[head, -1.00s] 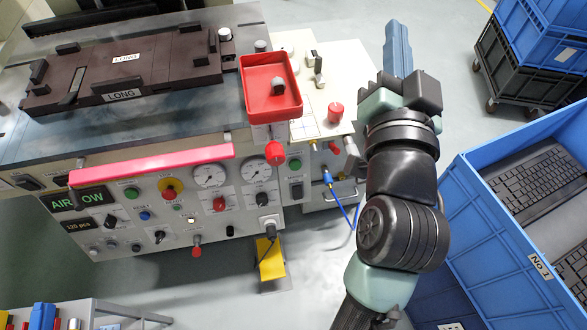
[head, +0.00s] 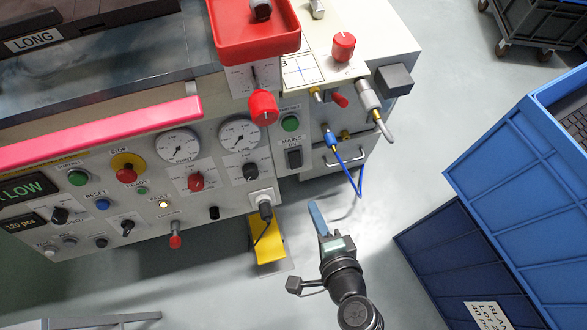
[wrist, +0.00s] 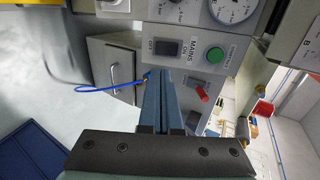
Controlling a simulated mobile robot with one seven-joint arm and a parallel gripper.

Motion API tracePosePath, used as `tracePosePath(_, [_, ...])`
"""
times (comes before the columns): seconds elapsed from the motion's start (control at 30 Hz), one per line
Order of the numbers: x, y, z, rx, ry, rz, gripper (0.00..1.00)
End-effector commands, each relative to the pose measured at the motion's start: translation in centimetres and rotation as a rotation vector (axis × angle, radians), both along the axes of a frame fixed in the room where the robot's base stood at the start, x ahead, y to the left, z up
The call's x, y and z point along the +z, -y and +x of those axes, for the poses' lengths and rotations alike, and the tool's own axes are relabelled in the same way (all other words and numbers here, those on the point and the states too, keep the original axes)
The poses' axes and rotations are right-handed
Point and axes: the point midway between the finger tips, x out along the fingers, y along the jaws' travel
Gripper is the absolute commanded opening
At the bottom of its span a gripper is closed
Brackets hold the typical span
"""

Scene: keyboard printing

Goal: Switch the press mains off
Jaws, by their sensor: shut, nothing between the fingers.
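The mains switch (head: 294,158) is a black rocker on the right end of the press front panel, with a "MAINS ON" label above it. It also shows in the wrist view (wrist: 167,48), between "ON" and "OFF" labels. Its rocker position is too small to tell. A green button (head: 290,123) sits above it. My gripper (head: 315,206) is shut and empty, its blue fingers pointing towards the panel from below and right of the switch. In the wrist view the fingers (wrist: 163,78) are near the switch in the picture, apart from it in the head view.
A blue cable (head: 347,170) hangs beside the switch, by a drawer handle (head: 345,158). A red knob (head: 263,107) juts out above left. A yellow pedal (head: 266,240) is below. Blue crates (head: 520,180) stand at the right. The fault lamp (head: 163,204) glows.

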Motion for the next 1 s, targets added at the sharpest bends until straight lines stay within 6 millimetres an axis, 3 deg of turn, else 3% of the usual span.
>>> tracePosePath(0.37, [-0.3, -0.2, 0.8, 0.002, 0.003, -0.003, 0.0])
tracePosePath(1.0, [-5.9, -3.5, 10.7, 0.002, 0.003, -0.004, 0.0])
